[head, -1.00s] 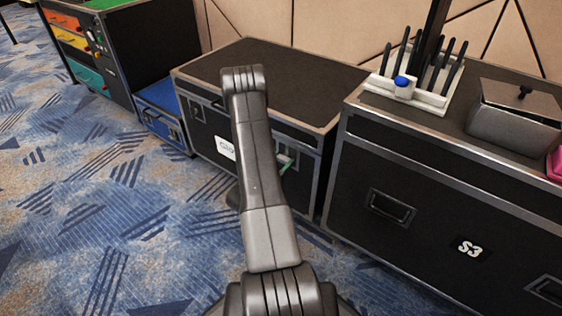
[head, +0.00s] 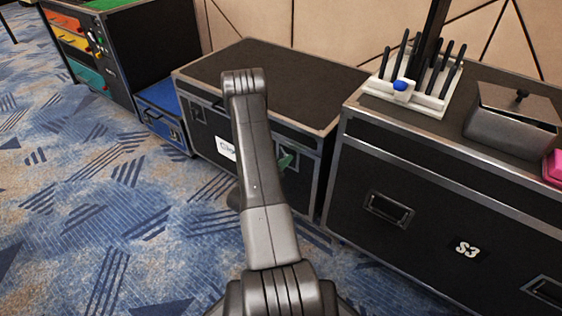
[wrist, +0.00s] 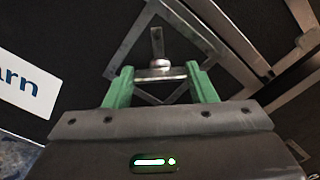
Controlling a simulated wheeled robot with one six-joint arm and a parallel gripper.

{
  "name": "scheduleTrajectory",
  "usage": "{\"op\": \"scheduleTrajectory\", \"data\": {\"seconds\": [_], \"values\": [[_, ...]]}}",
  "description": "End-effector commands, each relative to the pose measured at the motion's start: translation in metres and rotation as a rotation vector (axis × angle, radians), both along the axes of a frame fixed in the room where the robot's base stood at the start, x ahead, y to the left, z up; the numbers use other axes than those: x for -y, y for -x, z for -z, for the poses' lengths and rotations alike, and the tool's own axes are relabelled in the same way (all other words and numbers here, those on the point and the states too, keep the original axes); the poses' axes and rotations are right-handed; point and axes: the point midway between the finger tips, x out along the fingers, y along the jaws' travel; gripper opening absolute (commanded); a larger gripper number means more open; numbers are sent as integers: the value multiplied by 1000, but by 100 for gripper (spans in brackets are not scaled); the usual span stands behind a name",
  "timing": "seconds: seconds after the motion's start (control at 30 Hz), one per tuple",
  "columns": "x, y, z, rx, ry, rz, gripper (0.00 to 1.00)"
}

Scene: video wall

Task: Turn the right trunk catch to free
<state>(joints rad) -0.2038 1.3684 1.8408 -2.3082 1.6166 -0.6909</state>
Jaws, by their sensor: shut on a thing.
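The right trunk catch (wrist: 160,73) is a small metal bar with a round hub, lying across between my two green fingertips in the wrist view. A short metal tab stands just beyond it, inside an angular metal frame. My gripper (wrist: 161,77) is shut on the catch at the front of the black trunk (head: 270,75). In the head view my own arm hides the catch and much of the trunk's front. Only a bit of green finger shows right of the arm.
A black case marked S3 (head: 430,200) stands close on the right, with a white rack (head: 425,95) and a metal box (head: 512,120) on top. A blue case (head: 163,115) stands left of the trunk. The patterned carpet (head: 90,210) at left is clear.

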Motion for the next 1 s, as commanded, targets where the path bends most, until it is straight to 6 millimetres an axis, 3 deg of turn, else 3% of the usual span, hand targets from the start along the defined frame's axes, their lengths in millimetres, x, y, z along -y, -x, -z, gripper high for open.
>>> {"op": "scheduleTrajectory", "data": {"seconds": [0.6, 1.0], "values": [[0, 0, 0, -335, 457, -1, 28], [0, 0, 1, -468, 640, -1, 28]]}}
